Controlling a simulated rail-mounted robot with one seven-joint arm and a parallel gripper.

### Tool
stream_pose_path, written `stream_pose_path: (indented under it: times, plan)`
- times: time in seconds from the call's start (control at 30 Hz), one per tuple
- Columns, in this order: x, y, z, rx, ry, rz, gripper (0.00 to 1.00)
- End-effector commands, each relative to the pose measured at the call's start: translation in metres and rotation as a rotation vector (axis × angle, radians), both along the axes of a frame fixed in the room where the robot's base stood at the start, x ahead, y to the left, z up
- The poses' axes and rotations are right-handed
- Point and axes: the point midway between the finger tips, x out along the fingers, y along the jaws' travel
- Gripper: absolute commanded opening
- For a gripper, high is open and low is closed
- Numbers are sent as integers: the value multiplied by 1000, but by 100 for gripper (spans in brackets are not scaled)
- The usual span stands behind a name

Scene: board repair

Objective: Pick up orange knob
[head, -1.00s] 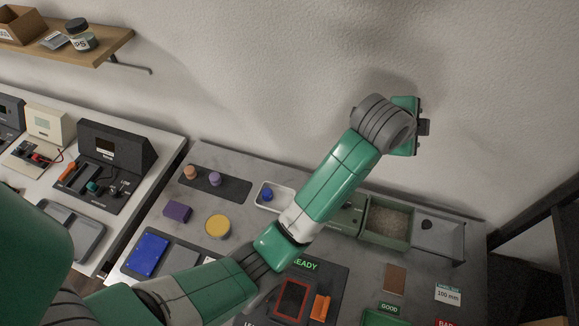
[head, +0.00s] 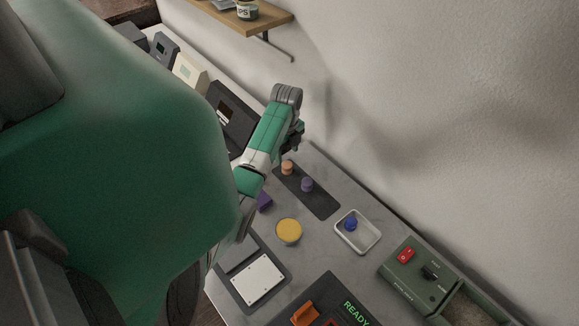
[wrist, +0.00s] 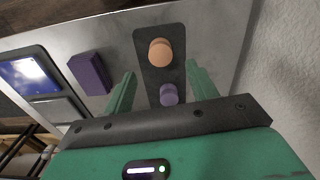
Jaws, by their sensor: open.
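My gripper (wrist: 160,85) is open and empty. In the head view my gripper (head: 296,140) is above the mat's far end, close to the orange knob; its fingertips are hard to make out there.
A purple block (wrist: 90,73) lies beside the mat. A yellow round piece (head: 289,231), a white tray with a blue knob (head: 351,224), a white panel (head: 257,279) and a green switch box (head: 418,275) are on the table. The wall rises behind.

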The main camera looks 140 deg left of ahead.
Motion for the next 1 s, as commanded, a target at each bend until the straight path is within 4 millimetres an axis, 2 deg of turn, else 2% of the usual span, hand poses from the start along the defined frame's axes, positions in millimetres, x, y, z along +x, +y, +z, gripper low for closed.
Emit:
stream_pose_path:
  times: [0.1, 0.27, 0.4, 0.5, 0.77, 0.8, 1.0]
  plan:
    - [0, 0, -18, -2, 0, 1, 57]
    - [0, 0, -27, 1, 1, 2, 57]
    - [-2, 0, -55, -1, 0, 2, 57]
    - [-1, 1, -68, 0, 1, 2, 57]
    - [-1, 1, -72, 2, 1, 1, 57]
    - [-1, 1, -72, 3, 1, 1, 56]
    - [-1, 1, -72, 3, 1, 2, 16]
